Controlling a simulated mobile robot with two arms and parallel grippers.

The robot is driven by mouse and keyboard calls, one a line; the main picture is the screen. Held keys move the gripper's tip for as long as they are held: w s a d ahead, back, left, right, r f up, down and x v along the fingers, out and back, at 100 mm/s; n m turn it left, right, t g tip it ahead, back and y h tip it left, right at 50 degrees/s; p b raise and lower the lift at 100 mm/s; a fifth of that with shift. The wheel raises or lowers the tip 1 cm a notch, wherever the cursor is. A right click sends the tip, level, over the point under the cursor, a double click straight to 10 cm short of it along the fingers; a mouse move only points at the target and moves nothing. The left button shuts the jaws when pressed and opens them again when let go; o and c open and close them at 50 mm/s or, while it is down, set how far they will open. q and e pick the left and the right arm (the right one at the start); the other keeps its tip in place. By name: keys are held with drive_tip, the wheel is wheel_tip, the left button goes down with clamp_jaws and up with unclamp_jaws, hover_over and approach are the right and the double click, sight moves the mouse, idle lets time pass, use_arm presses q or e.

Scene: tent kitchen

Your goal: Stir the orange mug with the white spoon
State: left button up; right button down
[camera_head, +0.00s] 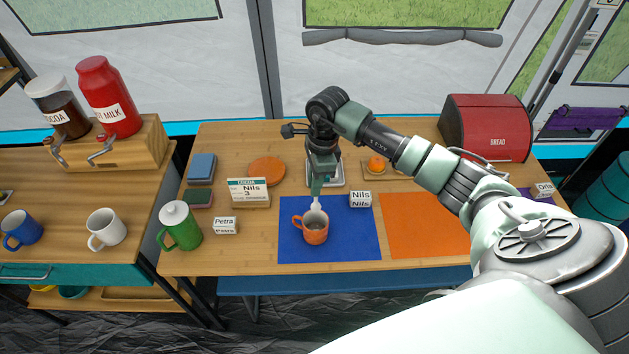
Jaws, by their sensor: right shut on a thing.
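The orange mug (315,230) stands upright on the blue mat (345,243), its handle to the left. My right gripper (317,194) points down just above and behind the mug. It is shut on the white spoon (315,205), whose pale upper part shows between the fingers and the mug. The spoon's lower end reaches the mug's opening; how deep it sits inside I cannot tell. The mug's inside looks greyish. My left gripper is not in view.
A white name card (360,200) stands right of the mug on the blue mat. An orange mat (425,228) lies further right. A green jug (180,226) and a Petra card (224,226) stand left. A red bread box (486,127) stands back right.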

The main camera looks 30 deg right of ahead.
sight(314, 210)
drive_tip(key=shift+f+b, duration=1.05)
drive_tip(key=shift+f, duration=0.9)
wheel_tip(314, 210, down, 8)
drive_tip(key=b, duration=0.7)
drive_tip(key=shift+r, duration=0.15)
